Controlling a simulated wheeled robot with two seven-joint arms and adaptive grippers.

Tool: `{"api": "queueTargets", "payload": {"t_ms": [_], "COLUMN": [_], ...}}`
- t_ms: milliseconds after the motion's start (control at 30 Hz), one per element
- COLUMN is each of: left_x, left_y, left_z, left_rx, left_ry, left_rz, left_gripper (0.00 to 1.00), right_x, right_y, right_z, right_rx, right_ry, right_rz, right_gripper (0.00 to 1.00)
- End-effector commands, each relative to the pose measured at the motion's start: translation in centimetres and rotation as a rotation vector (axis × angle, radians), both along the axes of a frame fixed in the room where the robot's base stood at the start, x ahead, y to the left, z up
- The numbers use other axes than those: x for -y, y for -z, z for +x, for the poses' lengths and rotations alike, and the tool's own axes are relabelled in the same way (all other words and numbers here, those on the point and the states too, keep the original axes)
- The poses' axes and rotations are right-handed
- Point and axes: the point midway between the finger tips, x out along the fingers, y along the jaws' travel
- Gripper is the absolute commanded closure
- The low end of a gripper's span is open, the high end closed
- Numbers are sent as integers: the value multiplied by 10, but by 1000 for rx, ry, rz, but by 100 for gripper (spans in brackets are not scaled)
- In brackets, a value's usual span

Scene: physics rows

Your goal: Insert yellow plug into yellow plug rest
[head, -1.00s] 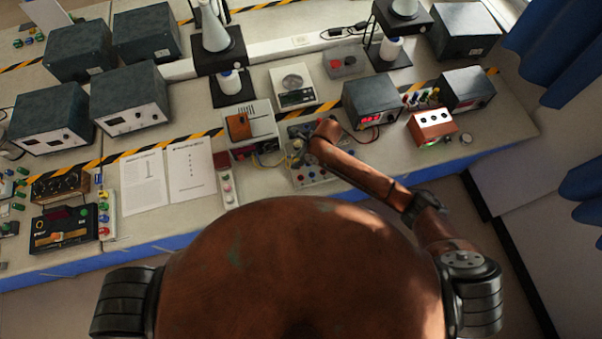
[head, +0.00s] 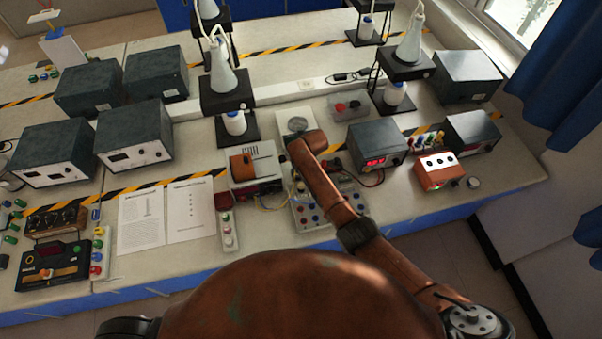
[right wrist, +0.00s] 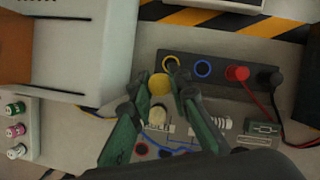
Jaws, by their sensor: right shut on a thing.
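In the right wrist view my right gripper (right wrist: 160,84) is shut on the yellow plug (right wrist: 159,86), seen from above as a round yellow top between the fingertips. Just beyond it is a dark plug rest strip (right wrist: 220,72). Its yellow-ringed hole (right wrist: 170,63) is empty and lies close to the plug, partly beside a fingertip. The plug appears apart from the hole; its height above the strip is unclear. In the head view my right arm (head: 335,200) reaches over the circuit board (head: 310,215) and hides the gripper and plug. My left gripper is not in view.
The strip has an empty blue-ringed hole (right wrist: 203,68), a red plug (right wrist: 237,73) and a black plug (right wrist: 270,78) with cables. A pale boxy device (right wrist: 85,45) stands close on the left. A lit meter (head: 376,147) stands right of the arm.

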Motion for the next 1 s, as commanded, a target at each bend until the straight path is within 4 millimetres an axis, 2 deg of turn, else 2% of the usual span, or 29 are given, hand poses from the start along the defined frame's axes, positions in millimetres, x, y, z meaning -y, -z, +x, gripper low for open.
{"api": "queueTargets", "payload": {"t_ms": [67,200,367,600,700,1000], "left_x": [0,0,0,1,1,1], "left_y": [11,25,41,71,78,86], "left_z": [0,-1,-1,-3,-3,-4], "left_rx": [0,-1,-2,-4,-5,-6], "left_ry": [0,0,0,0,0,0], "left_rz": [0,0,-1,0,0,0], "left_gripper": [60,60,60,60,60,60], "right_x": [-6,-2,-6,-3,-3,-3], "right_y": [6,4,8,47,57,68], "right_z": [6,23,32,33,34,34], "right_rx": [-5,5,-1,-4,-2,-1], "right_ry": [26,73,111,122,121,121], "right_rz": [4,3,4,-1,0,0], "right_gripper": [100,100,100,100,100,100]}}
